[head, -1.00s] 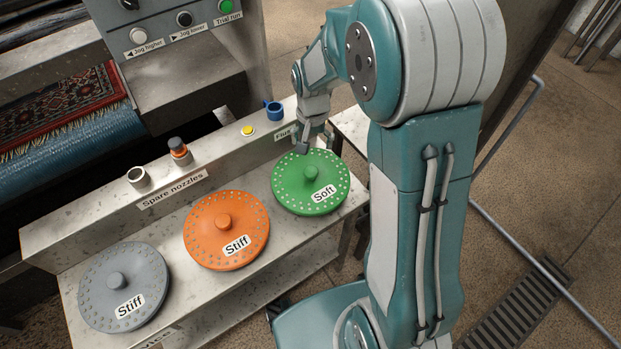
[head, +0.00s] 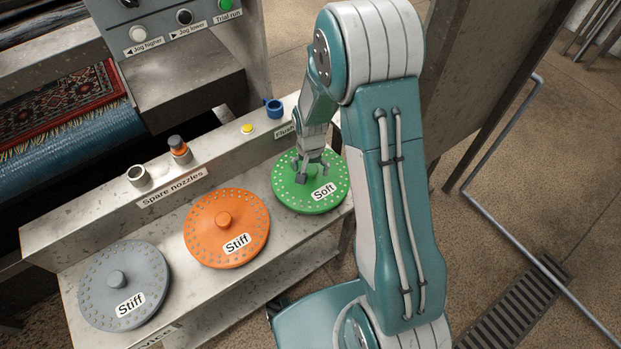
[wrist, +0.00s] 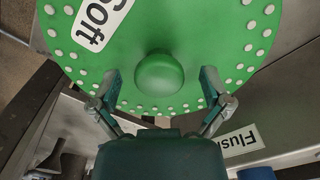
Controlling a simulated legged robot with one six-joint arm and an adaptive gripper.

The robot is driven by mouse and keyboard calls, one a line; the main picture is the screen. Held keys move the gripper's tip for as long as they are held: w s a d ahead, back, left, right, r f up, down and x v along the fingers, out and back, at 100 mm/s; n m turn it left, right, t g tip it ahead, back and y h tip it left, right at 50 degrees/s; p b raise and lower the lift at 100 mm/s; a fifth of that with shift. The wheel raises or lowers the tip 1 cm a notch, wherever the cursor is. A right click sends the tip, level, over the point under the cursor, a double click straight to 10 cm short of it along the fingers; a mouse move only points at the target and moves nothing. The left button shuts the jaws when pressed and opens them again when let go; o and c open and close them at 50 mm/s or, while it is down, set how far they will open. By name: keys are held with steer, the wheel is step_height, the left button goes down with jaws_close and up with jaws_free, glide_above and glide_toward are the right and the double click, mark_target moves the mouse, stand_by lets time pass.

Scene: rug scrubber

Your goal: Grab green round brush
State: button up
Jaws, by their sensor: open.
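The green round brush (head: 290,197), labelled "Soft", lies flat at the right end of the metal shelf. It has a central knob and a ring of pale dots. My gripper (head: 312,176) is over the brush, close to its knob, which it largely hides in the head view. In the wrist view the green brush (wrist: 215,50) fills the upper middle. The knob (wrist: 159,72) shows just beyond and between the two spread fingertips of my gripper (wrist: 160,85). The gripper is open and holds nothing. Whether the fingertips touch the brush I cannot tell.
An orange brush (head: 205,218) and a grey brush (head: 95,290), both labelled "Stiff", lie left along the shelf. Behind them is a raised ledge with spare nozzles (head: 179,150), a yellow button (head: 247,128) and a blue fitting (head: 274,108). A brown panel (head: 480,90) stands right of my arm.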

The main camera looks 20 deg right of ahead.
jaws_close()
stand_by(0.4)
